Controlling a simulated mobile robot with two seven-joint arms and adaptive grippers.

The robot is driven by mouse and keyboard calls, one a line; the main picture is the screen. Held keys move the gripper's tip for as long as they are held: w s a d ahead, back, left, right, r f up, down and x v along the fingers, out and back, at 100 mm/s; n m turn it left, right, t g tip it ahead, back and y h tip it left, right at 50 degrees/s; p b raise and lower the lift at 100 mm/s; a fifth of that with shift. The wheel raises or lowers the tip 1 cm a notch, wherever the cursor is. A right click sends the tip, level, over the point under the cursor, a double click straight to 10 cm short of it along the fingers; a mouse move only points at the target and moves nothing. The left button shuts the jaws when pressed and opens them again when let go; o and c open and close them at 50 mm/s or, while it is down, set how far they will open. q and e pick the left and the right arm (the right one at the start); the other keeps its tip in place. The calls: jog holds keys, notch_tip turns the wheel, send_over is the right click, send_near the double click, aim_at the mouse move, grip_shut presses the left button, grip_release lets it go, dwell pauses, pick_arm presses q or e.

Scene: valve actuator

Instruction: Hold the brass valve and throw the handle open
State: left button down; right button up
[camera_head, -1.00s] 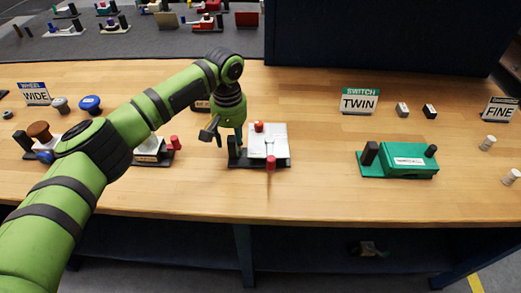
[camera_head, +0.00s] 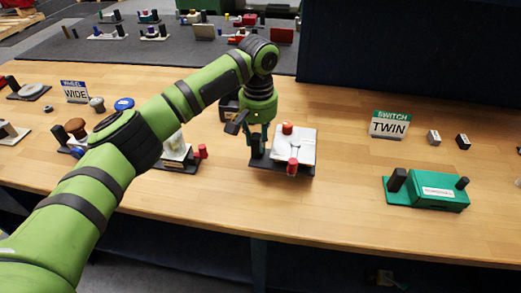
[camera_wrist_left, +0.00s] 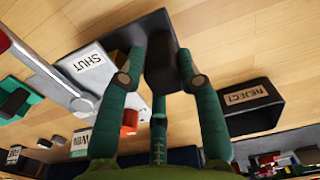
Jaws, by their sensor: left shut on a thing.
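My left gripper (camera_head: 257,139) points down and is shut on the dark post (camera_head: 257,151) at the unit's left end. The wrist view shows its fingers around the post (camera_wrist_left: 160,48). My right gripper is not in view.
A dark REJECT bin (camera_wrist_left: 252,112) stands just behind the post. Another unit with a red grip (camera_head: 202,151) is close on the left. A green switch box (camera_head: 432,190) is to the right. Bare wood lies between the valve and the green box.

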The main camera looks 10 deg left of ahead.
aim_at(260, 155)
pick_arm(q)
notch_tip(260, 155, up, 3)
jog(key=shift+d+r, duration=0.1)
jog(key=shift+r, duration=0.05)
jog(key=shift+n, duration=0.5)
notch_tip(260, 155, down, 6)
jog(key=shift+d+r, duration=0.1)
jog(key=shift+d, duration=0.05)
jog(key=shift+s+f, duration=0.1)
jog(key=shift+f, duration=0.85)
jog(key=shift+f, duration=0.35)
jog(key=shift+s+f, duration=0.1)
jog(key=shift+f, duration=0.1)
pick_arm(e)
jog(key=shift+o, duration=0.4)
